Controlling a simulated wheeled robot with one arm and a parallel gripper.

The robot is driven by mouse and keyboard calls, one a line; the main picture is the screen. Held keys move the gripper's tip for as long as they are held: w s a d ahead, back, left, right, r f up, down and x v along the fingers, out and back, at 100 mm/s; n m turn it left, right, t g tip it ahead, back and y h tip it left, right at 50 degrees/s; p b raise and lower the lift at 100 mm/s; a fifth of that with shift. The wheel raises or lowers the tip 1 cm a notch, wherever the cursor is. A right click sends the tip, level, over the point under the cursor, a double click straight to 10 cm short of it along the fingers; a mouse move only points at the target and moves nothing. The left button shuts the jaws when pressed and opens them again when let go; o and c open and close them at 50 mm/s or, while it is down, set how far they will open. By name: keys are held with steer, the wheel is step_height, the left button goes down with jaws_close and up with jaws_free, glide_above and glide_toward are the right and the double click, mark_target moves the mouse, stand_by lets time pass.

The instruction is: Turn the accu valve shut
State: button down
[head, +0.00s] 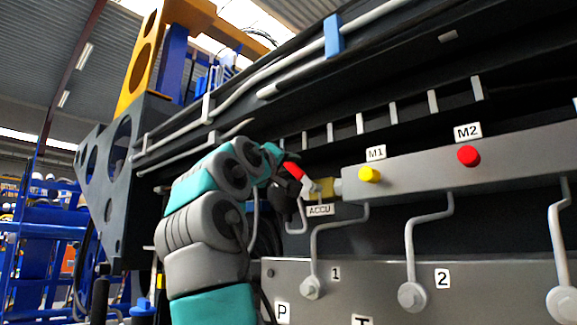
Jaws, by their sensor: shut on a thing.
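The accu valve sits at the left end of the grey manifold block, with a yellow body (323,187) above the ACCU label (320,210). Its red handle (293,171) shows at the left of the body, tilted down to the right. My gripper (291,184) is at the handle, small and dark in the head view, and is shut on it. My arm comes up from below left and hides part of the area left of the valve. The fingertips are too small to show the exact grip.
The manifold block (420,162) carries a yellow M1 knob (369,174) and a red M2 knob (468,156) to the right. Bent grey pipes (409,240) run down to a lower plate (380,275). A dark chassis beam lies above.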

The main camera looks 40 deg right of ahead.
mark_target(300, 168)
steer(key=shift+s+r+m+g+h, duration=0.35)
steer(key=shift+s+m, duration=0.1)
steer(key=shift+m, duration=0.65)
steer(key=shift+s+d+r+m+g+h+p, duration=0.1)
steer(key=shift+s+r+m+g+h+p, duration=0.15)
steer(key=shift+m, duration=0.35)
steer(key=shift+s+d+r+m+g+h+p, duration=0.15)
steer(key=shift+s+r+m+g, duration=0.1)
steer(key=shift+m, duration=0.35)
steer(key=shift+s+a+r+m+g+p, duration=0.1)
steer(key=shift+s+r+m+g+p, duration=0.15)
steer(key=shift+m, duration=0.35)
steer(key=shift+s+m+g+p, duration=0.1)
steer(key=shift+s+m+g, duration=0.1)
steer(key=shift+s+m, duration=0.3)
steer(key=m, duration=0.1)
steer(key=s+m+g+p, duration=0.1)
steer(key=m+g+h, duration=0.1)
steer(key=m, duration=0.1)
steer(key=shift+s+r, duration=0.2)
steer(key=shift+s, duration=0.15)
steer(key=shift+s+f+m+g+p, duration=0.1)
steer(key=shift+s+m+g+p, duration=0.5)
steer(key=shift+m, duration=0.5)
steer(key=c, duration=0.7)
jaws_free()
steer(key=shift+o, duration=0.2)
